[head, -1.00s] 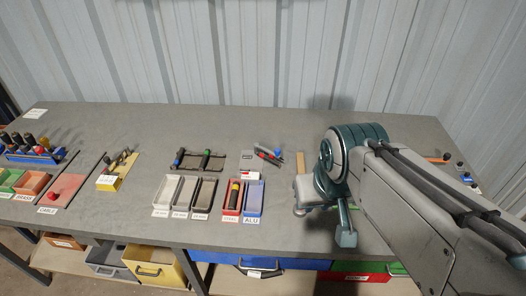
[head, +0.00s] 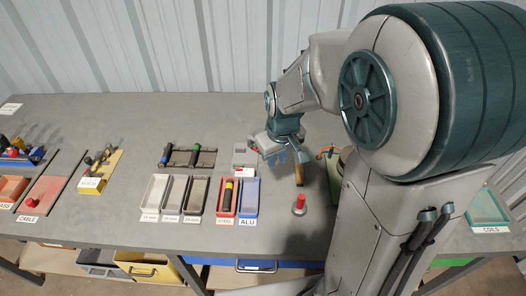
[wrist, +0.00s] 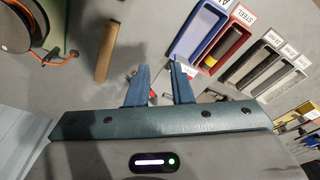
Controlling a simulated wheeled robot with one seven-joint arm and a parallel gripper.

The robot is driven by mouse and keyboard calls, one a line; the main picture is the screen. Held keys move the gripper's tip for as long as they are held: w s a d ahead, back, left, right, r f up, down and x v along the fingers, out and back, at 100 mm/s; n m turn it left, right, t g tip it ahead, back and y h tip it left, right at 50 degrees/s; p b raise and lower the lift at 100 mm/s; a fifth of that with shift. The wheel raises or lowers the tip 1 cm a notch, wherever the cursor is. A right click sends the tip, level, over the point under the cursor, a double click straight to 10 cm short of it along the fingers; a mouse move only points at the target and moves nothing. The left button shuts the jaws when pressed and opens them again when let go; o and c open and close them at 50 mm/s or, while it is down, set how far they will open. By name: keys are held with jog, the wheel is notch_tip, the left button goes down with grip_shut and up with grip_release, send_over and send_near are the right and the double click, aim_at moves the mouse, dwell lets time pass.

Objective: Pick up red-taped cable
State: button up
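My gripper (head: 284,156) is low over the far middle of the bench, beside a small grey labelled holder (head: 240,156). In the wrist view its two blue fingers (wrist: 158,68) are apart, so it is open. A small bit of red and dark material (wrist: 153,92) shows between and behind the fingers, partly hidden; it may be the red-taped cable, but I cannot tell for sure. In the head view my gripper covers the place where the red-marked cable pieces lay. I see nothing held.
A brown bar (wrist: 105,52) lies close to the fingers, with a cable reel (wrist: 22,24) beyond it. Blue ALU (head: 249,196) and red STEEL (head: 225,198) bins stand in front.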

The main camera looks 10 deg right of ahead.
jog(key=w+a+f+n+t+h, duration=0.25)
jog(key=w+f+n+h, duration=0.2)
jog(key=w, duration=0.55)
jog(key=x, duration=0.7)
jog(key=shift+w+a+f, duration=0.15)
jog(key=shift+w+f, duration=0.1)
jog(key=f, duration=0.1)
jog(key=d+f, duration=0.2)
jog(key=f, duration=0.1)
jog(key=shift+w+d, duration=0.15)
jog(key=shift+w, duration=0.15)
jog(key=shift+w+d+f, duration=0.1)
jog(key=shift+w+f, duration=0.1)
jog(key=shift+f, duration=0.15)
grip_shut()
